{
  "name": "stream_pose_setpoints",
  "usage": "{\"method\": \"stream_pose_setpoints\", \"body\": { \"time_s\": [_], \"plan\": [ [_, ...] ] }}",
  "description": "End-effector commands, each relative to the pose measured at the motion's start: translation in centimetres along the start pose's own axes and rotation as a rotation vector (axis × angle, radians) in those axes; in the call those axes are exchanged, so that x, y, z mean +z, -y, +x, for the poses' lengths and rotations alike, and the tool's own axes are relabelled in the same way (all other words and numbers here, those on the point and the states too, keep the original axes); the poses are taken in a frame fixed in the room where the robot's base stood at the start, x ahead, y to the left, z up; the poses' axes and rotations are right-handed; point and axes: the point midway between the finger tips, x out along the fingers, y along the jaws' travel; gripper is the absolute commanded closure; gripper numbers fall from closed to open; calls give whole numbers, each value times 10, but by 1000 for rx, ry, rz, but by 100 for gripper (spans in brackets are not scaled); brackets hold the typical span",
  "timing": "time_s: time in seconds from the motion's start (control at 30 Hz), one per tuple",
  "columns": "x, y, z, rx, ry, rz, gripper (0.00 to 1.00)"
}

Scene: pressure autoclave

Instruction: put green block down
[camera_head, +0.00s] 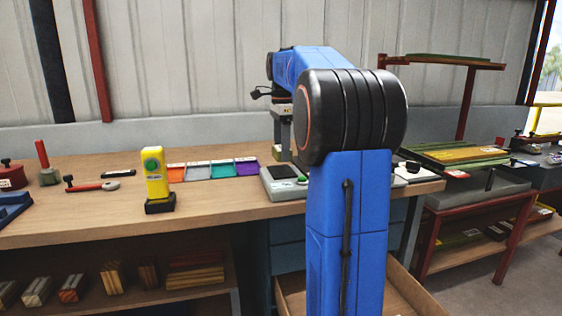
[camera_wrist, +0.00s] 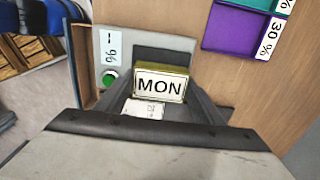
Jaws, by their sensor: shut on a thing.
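The block (camera_wrist: 162,72) shows a yellow-green top and a white face marked "MON" in the wrist view. My gripper (camera_wrist: 163,80) is shut on it, with a dark finger on either side. The block is over or on a pale device (camera_wrist: 172,42) with a "-- %" label and a green button. I cannot tell whether the block touches the device. In the head view my gripper (camera_head: 284,145) points down behind the device (camera_head: 284,194), and my arm hides part of this area.
Orange, grey, teal and purple marked areas (camera_head: 222,169) lie left of the device; the purple one (camera_wrist: 232,28) reads "30 %". A yellow instrument (camera_head: 156,172) stands on the bench (camera_head: 235,196). Wood pieces (camera_head: 112,278) sit on the shelf below. A red rack (camera_head: 465,105) is at right.

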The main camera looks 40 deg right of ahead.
Motion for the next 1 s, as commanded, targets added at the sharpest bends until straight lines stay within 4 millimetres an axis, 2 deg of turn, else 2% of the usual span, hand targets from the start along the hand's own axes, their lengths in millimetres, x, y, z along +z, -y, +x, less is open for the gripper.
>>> {"method": "stream_pose_setpoints", "body": {
  "time_s": [0.37, 0.77, 0.8, 0.83, 1.0],
  "plan": [
    [0, 0, 40, 1, 0, 0, 61],
    [0, 0, 45, 1, 0, 0, 61],
    [0, 0, 44, 1, 0, 0, 29],
    [0, 0, 44, 0, 0, 0, 21],
    [0, 0, 44, 0, 0, 0, 19]
  ]
}}
